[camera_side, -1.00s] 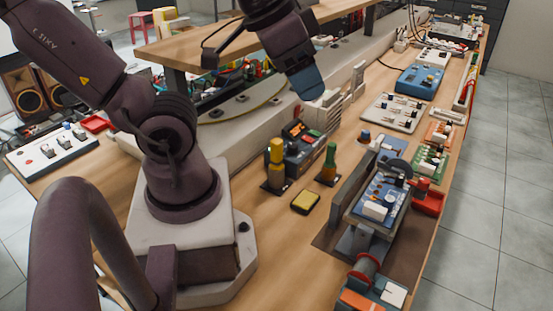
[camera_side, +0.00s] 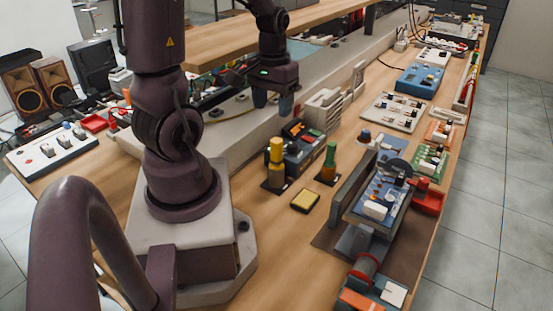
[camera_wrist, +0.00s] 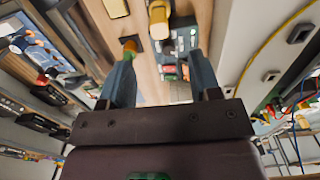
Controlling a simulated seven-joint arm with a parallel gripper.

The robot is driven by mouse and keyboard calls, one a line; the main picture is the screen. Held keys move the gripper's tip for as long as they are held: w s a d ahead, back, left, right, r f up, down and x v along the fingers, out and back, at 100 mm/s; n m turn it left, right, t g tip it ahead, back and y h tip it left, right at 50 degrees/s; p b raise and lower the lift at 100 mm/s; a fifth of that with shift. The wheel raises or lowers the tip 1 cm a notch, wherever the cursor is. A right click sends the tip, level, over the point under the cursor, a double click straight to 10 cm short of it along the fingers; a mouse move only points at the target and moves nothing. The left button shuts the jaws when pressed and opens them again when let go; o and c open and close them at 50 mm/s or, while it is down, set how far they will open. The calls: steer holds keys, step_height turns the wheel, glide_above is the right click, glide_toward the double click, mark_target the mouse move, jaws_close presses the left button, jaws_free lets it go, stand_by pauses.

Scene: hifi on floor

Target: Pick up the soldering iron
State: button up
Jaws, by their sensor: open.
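A yellow-topped tool (camera_side: 277,152) stands upright in a dark stand beside a dark station box (camera_side: 304,150). A green-topped tool (camera_side: 330,158) stands upright in its own dark base to the right. Either may be the soldering iron; I cannot tell which. My gripper (camera_side: 272,112) is open and empty, pointing down, above and behind the yellow tool. In the wrist view my gripper (camera_wrist: 161,62) has its two blue fingers apart. The yellow tool (camera_wrist: 159,20) is ahead of the gap, and the green tool (camera_wrist: 130,47) is close to the left finger's tip.
A small yellow-topped pad (camera_side: 305,200) lies in front of the tools. A circuit board in a holder (camera_side: 380,195) stands to the right. A grey box with slots (camera_side: 325,105) and a pale raised ledge (camera_side: 240,135) are behind. Bare wood shows at front centre.

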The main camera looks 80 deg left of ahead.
mark_target(277, 140)
step_height(277, 140, down, 7)
steer(key=shift+r, duration=0.15)
steer(key=shift+w+a+f, duration=0.1)
steer(key=shift+w+f, duration=0.05)
steer(key=shift+f, duration=0.8)
steer(key=shift+w+a+f, duration=0.1)
steer(key=shift+w+f, duration=0.05)
steer(key=shift+f, duration=0.75)
steer(key=shift+w+f, duration=0.15)
steer(key=shift+f, duration=0.8)
steer(key=c, duration=0.9)
